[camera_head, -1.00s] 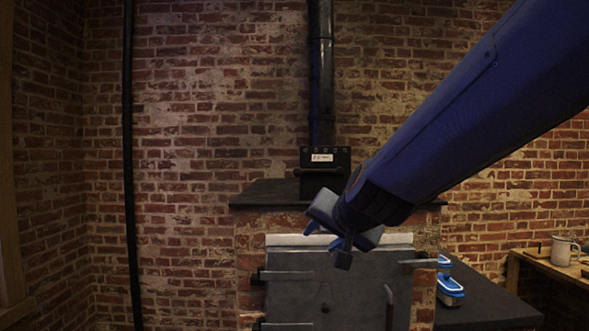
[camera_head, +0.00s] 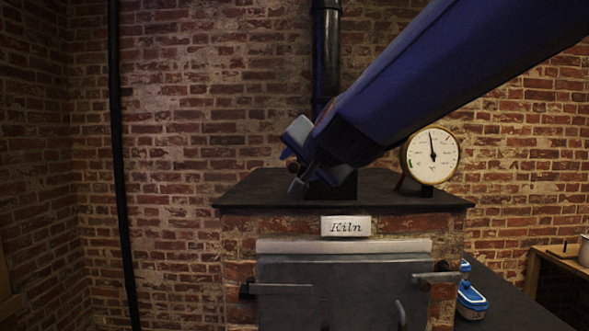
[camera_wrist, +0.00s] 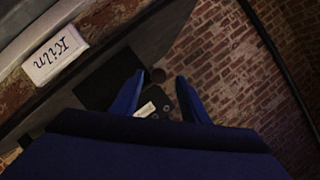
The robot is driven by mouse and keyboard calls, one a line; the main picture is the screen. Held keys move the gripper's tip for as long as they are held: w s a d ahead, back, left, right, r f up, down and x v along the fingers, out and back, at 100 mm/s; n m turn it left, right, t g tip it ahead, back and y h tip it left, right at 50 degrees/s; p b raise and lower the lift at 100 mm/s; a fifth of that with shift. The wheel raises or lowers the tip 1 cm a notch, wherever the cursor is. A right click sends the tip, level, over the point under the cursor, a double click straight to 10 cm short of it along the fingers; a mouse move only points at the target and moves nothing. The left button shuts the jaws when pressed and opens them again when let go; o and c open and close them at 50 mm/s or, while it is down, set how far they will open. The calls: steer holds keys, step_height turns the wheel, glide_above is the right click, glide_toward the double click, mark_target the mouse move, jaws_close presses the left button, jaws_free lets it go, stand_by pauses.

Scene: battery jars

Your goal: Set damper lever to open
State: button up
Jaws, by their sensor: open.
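The damper box (camera_head: 345,188) is dark and stands on the kiln top at the foot of the black flue pipe (camera_head: 326,50). My arm hides most of it in the head view. In the wrist view the box shows a pale label (camera_wrist: 146,109). The damper lever's dark round knob (camera_wrist: 158,75) appears between my fingertips there, and it also shows in the head view (camera_head: 293,168). My gripper (camera_head: 290,171) is open around or just in front of the knob; I cannot tell whether it touches. Most of the lever is hidden.
The kiln's dark top slab (camera_head: 245,190) spreads below my gripper. A round dial gauge (camera_head: 432,155) stands at its right. The Kiln sign (camera_head: 346,226) and grey door (camera_head: 340,285) are in front. Blue-lidded jars (camera_head: 471,297) stand at the right. The left side is clear.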

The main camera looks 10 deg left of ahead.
mark_target(293, 169)
steer(key=x, duration=0.3)
steer(key=b+x, duration=0.1)
steer(key=x, duration=0.2)
steer(key=shift+w+d, duration=0.15)
steer(key=shift+w, duration=0.15)
steer(key=shift+x, duration=0.85)
steer(key=shift+s, duration=0.1)
jaws_close()
